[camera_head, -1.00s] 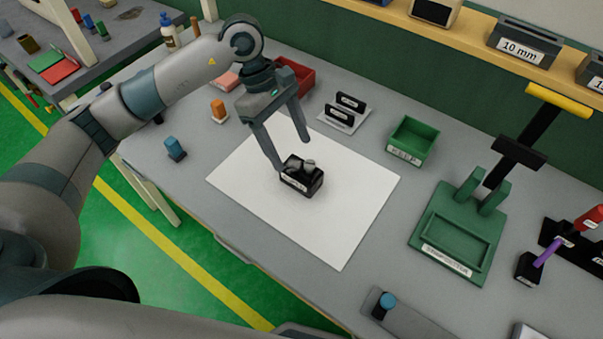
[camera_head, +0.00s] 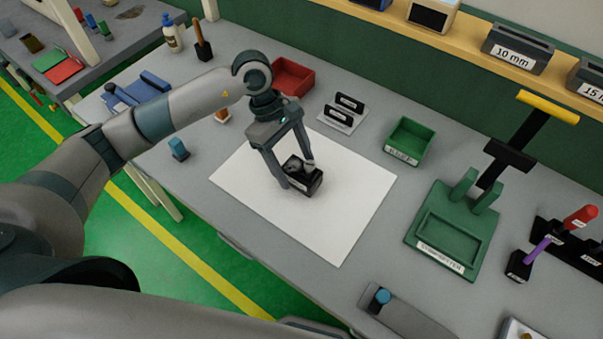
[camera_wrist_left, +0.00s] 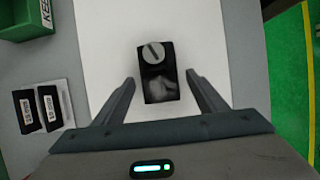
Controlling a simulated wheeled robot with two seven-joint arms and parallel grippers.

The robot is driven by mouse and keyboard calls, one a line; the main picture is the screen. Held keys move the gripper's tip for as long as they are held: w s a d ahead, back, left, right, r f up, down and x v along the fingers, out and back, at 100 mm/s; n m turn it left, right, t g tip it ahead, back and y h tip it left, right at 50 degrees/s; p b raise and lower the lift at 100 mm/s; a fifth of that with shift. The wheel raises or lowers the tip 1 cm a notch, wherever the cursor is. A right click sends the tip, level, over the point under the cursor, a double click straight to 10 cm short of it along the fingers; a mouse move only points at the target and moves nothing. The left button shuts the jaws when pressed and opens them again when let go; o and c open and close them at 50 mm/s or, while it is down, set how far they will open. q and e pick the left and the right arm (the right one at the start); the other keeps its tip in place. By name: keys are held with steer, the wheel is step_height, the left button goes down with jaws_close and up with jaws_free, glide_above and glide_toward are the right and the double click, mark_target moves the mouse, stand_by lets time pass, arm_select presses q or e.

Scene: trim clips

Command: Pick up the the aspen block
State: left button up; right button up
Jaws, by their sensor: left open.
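A black block (camera_head: 308,184), the likely aspen block, sits on a white sheet (camera_head: 345,215) on the grey bench. Its front label is too small to read. The block (camera_wrist_left: 158,88) also shows in the left wrist view, with a grey slotted round part on top at one end and a grey patch beside it. My left gripper (camera_head: 297,175) is open, with its fingers down on either side of the block. In the left wrist view my left gripper (camera_wrist_left: 160,78) has a gap between each fingertip and the block. My right gripper is out of view.
A green bin (camera_head: 411,141), a holder with two black plates (camera_head: 343,110) and a red tray (camera_head: 292,76) stand behind the sheet. A green fixture (camera_head: 447,232) stands to the right. A small blue piece (camera_head: 179,149) lies left. The sheet around the block is clear.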

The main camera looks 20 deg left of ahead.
mark_target(303, 171)
arm_select(q)
steer(key=c, duration=1.2)
steer(key=shift+c, duration=0.2)
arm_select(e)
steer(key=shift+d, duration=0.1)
